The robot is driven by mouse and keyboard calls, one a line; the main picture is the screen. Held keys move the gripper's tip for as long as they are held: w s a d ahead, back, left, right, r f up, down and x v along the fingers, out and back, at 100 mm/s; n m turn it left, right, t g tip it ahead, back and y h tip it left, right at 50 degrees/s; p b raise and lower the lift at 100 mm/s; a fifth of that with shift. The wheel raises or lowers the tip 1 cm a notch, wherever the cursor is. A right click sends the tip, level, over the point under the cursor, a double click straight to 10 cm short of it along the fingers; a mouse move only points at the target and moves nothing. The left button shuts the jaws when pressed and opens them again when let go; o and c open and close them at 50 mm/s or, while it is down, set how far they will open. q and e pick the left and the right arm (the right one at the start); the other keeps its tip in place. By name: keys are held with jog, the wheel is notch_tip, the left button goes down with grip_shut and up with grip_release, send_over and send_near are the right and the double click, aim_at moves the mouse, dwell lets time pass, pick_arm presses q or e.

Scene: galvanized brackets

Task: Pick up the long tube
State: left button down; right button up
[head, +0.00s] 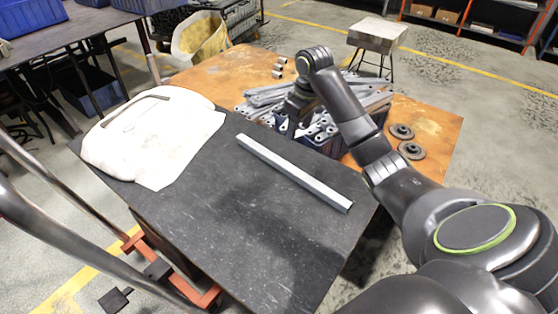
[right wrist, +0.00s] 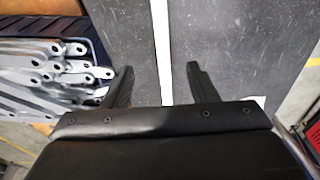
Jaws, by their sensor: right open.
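The long tube (head: 293,174) is a straight, pale grey square bar. It lies flat on the dark table top (head: 250,240), running from upper left to lower right in the head view. My right gripper (head: 287,128) is open and points down beyond the tube's far side in the head view, near the table's far edge. In the right wrist view its two fingers (right wrist: 160,78) stand apart, and the tube (right wrist: 160,45) shows as a pale strip running between them. The gap in height between fingers and tube cannot be told. My left gripper is not in view.
A dark bin of galvanized brackets (head: 325,130) stands just beyond the table on a rusty orange surface (head: 437,120); the brackets also show in the right wrist view (right wrist: 55,70). Dark discs (head: 411,150) lie right of it. A white sack (head: 150,135) covers the table's left end.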

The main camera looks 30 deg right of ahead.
jog(key=b, duration=0.3)
send_over(288, 166)
jog(key=s, duration=0.2)
jog(key=f, duration=1.1)
jog(key=shift+w+d, duration=0.1)
jog(key=shift+d, duration=0.1)
jog(key=shift+w+a+f+b, duration=0.1)
jog(key=shift+w+f+b, duration=0.15)
jog(key=shift+f, duration=0.5)
jog(key=shift+w+f+b, duration=0.25)
jog(key=shift+f+b, duration=0.05)
jog(key=shift+f, duration=0.5)
jog(key=shift+w+a+f+b, duration=0.1)
jog(key=shift+w+f+b, duration=0.15)
jog(key=shift+f, duration=1.05)
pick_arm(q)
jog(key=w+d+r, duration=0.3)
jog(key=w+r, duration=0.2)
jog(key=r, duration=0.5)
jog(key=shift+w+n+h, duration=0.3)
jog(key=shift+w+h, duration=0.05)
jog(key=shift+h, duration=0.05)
pick_arm(e)
jog(key=shift+w+r, duration=0.1)
grip_shut()
